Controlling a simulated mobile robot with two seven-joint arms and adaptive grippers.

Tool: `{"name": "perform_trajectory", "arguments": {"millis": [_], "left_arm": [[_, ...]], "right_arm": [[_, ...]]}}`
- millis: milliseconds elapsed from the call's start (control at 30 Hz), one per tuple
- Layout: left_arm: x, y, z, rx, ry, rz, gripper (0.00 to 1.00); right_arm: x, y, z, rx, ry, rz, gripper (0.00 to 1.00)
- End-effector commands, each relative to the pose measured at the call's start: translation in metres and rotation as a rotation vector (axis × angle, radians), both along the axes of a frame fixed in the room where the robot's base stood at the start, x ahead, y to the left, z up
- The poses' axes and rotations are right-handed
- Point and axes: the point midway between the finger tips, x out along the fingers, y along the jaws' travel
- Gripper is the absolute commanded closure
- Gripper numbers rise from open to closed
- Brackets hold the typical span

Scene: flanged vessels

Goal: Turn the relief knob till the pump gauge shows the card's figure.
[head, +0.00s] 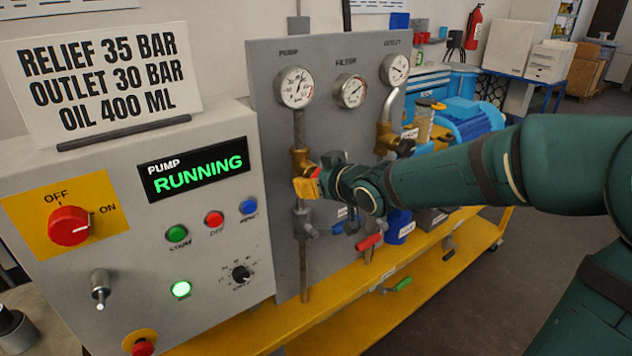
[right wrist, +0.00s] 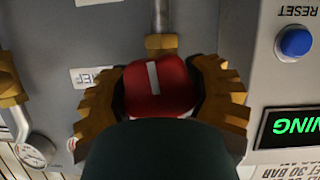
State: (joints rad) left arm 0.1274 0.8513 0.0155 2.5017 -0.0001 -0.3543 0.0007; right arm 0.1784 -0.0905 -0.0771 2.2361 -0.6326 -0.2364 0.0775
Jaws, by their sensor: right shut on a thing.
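The card (head: 105,75) above the control box reads RELIEF 35 BAR, OUTLET 30 BAR, OIL 400 ML. The pump gauge (head: 296,87) is at the left of the grey panel; its needle points roughly upward, but the figures are too small to read surely. My right gripper (head: 308,186) is at the pipe below that gauge. In the right wrist view its yellow-brown fingers (right wrist: 160,92) are shut on both sides of the red relief knob (right wrist: 158,88). The knob's white mark stands nearly upright in that view. My left gripper is not in view.
The pump display (head: 199,169) reads RUNNING in green. The red OFF/ON switch (head: 69,226) is on the control box. Filter gauge (head: 351,90) and outlet gauge (head: 395,69) are to the right. A red-handled valve (head: 369,241) hangs below my right wrist.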

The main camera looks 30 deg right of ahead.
Motion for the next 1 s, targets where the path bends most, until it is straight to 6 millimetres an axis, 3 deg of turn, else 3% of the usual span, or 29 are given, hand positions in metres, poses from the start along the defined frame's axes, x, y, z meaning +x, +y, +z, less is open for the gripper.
{"name": "perform_trajectory", "arguments": {"millis": [100,133,200,633,1000], "left_arm": [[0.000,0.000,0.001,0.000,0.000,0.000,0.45],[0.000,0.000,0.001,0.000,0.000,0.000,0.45],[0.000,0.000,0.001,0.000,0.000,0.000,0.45],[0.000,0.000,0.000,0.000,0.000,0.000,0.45],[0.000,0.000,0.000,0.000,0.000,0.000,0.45]], "right_arm": [[-0.001,0.000,-0.001,0.000,0.004,0.000,0.79],[-0.001,0.000,-0.001,0.000,0.004,0.000,0.31],[-0.001,0.000,-0.001,0.000,0.004,0.000,0.09],[-0.006,0.000,0.003,0.000,0.000,0.000,0.09],[-0.058,-0.001,0.026,0.000,-0.004,0.002,0.09]]}}
